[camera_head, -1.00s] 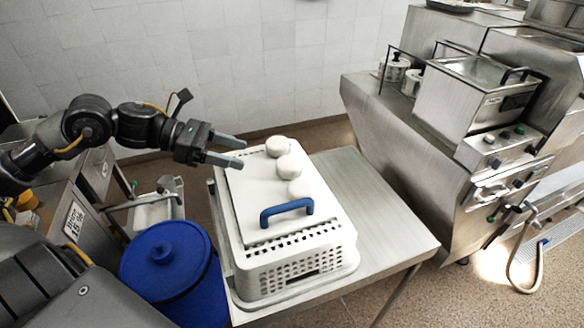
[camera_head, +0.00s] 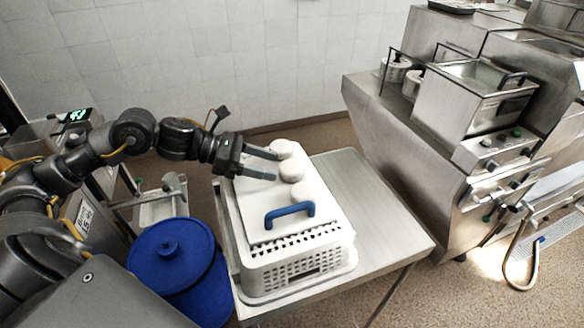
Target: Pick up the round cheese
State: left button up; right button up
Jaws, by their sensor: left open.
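Three round white cheeses lie in a row on a white board with a blue handle (camera_head: 290,211), on top of the white perforated basket (camera_head: 300,272). The far cheese (camera_head: 284,148), the middle cheese (camera_head: 291,169) and the near cheese (camera_head: 301,191) sit toward the board's right side. My left gripper (camera_head: 277,165) reaches in from the left, open. Its fingertips are close to the far and middle cheeses, and I cannot tell whether they touch. Nothing is held between the fingers. My right gripper is not in the view.
The basket stands on a steel table (camera_head: 385,215) with free room to its right. A blue lidded bin (camera_head: 170,255) stands at the left of the table. A steel fryer unit (camera_head: 470,110) is at the right, and a tiled wall is behind.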

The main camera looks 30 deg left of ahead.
aim_at(284, 166)
pick_arm(q)
jog(key=p+x, duration=0.3)
jog(key=x, duration=0.1)
jog(key=shift+w+r+p, duration=0.15)
jog(key=shift+r+p, duration=0.1)
jog(key=shift+p, duration=0.05)
jog(key=shift+w+d+f, duration=0.2)
jog(key=shift+d+f, duration=0.15)
jog(key=shift+d, duration=0.05)
jog(key=shift+f, duration=0.1)
jog(key=c, duration=0.8)
jog(key=shift+o, duration=0.2)
